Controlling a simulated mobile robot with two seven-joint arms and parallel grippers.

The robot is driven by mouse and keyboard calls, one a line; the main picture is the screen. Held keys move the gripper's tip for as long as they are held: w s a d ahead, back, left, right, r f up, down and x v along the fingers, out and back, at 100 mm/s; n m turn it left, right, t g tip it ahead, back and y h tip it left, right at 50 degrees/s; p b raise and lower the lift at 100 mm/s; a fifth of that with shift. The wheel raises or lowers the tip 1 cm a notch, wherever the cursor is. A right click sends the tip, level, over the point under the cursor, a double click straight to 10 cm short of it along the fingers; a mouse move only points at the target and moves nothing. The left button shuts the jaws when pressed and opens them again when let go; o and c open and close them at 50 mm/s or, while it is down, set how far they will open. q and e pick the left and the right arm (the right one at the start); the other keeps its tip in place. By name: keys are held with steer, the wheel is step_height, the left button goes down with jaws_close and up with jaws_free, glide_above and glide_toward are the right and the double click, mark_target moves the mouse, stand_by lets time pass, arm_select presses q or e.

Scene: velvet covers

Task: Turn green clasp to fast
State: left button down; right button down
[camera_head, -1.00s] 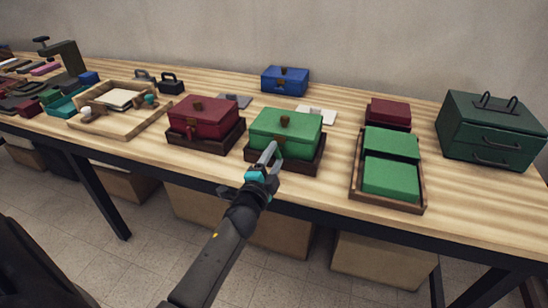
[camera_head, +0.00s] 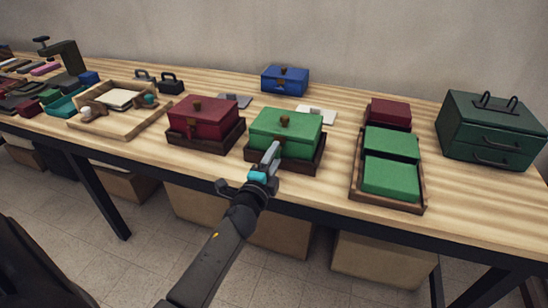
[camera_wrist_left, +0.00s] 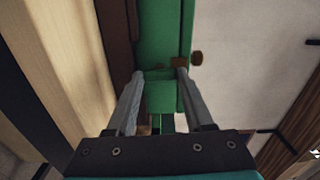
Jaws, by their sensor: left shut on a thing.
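The green box (camera_head: 292,127) sits in a dark wooden tray (camera_head: 313,161) near the table's front edge, its lid down and a brown knob (camera_head: 285,121) on top. My left gripper (camera_head: 274,152) is at the middle of the box's front, where the clasp is, and is shut on it. The fingers cover most of the clasp in the head view. In the left wrist view the two fingers (camera_wrist_left: 159,73) reach the green front, with a small brown piece (camera_wrist_left: 180,62) by the right fingertip. I cannot tell the clasp's exact angle. My right gripper is out of view.
A red box (camera_head: 203,118) in a similar tray stands to the left, and a blue box (camera_head: 285,80) behind. A tray with green blocks (camera_head: 390,178) lies to the right, before a dark green drawer chest (camera_head: 490,128). Bare wood separates the trays.

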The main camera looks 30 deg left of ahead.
arm_select(q)
steer(key=shift+c, duration=1.4)
jaws_free()
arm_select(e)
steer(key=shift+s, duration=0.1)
arm_select(q)
steer(key=shift+s, duration=0.3)
steer(key=v, duration=1.4)
steer(key=shift+s+d, duration=0.2)
steer(key=shift+s, duration=0.05)
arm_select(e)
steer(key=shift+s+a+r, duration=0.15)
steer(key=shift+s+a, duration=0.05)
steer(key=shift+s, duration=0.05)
